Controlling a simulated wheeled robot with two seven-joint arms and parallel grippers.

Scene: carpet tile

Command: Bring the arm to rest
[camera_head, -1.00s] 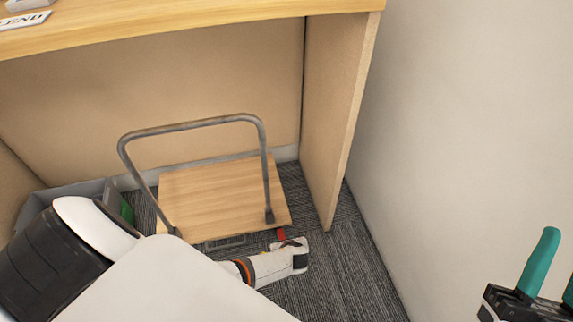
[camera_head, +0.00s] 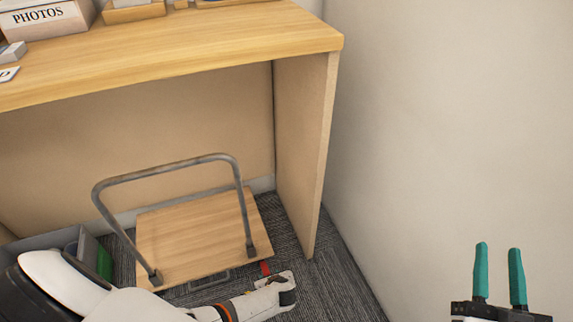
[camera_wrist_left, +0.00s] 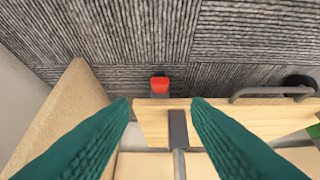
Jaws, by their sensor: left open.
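My left arm (camera_head: 70,285) enters the head view from the left and reaches low across the bottom. Its end is near the floor cart's right corner; no left fingers show there. In the left wrist view, the two teal fingers of my left gripper (camera_wrist_left: 161,103) stand wide apart with nothing between them. They are above the cart's wooden deck and grey post, with carpet beyond. My right gripper (camera_head: 499,258) is at the lower right of the head view, its two teal fingers upright, apart and empty, in front of the white wall.
A wooden desk (camera_head: 170,45) crosses the top, ending in a side panel (camera_head: 303,150). Under it stands a flat cart (camera_head: 190,240) with a bent metal handle (camera_head: 165,172) and a red piece (camera_head: 265,268) at its edge. A grey bin (camera_head: 45,238) is left. The wall (camera_head: 450,130) bounds the right.

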